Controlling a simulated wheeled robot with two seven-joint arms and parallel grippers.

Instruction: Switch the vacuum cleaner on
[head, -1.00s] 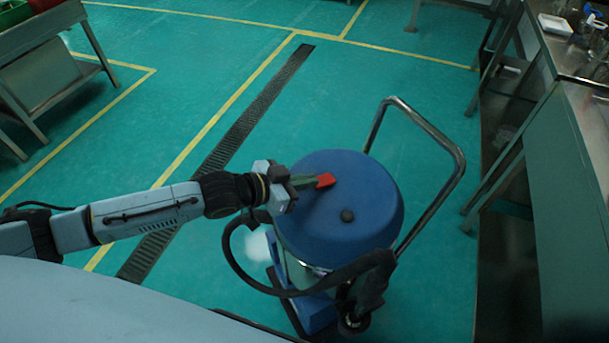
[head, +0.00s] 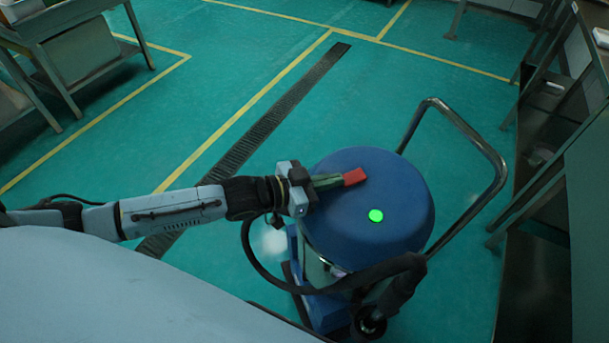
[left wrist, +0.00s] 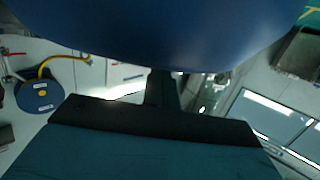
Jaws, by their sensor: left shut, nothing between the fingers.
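The vacuum cleaner (head: 345,225) stands on the floor in the head view, with a blue domed lid, a black hose and a metal push handle. The round button (head: 376,215) on its lid glows bright green. My left gripper (head: 354,177) is shut and empty, its red-tipped fingers over the lid, to the upper left of the button and apart from it. I cannot tell whether the fingertips touch the lid. The blue lid also fills the top of the left wrist view (left wrist: 170,35). My right gripper is not in view.
The vacuum's metal handle (head: 488,150) rises to the right of the lid. A metal bench (head: 560,190) stands along the right side, and another table (head: 75,60) stands at the upper left. A dark floor grate (head: 270,120) and open green floor lie behind.

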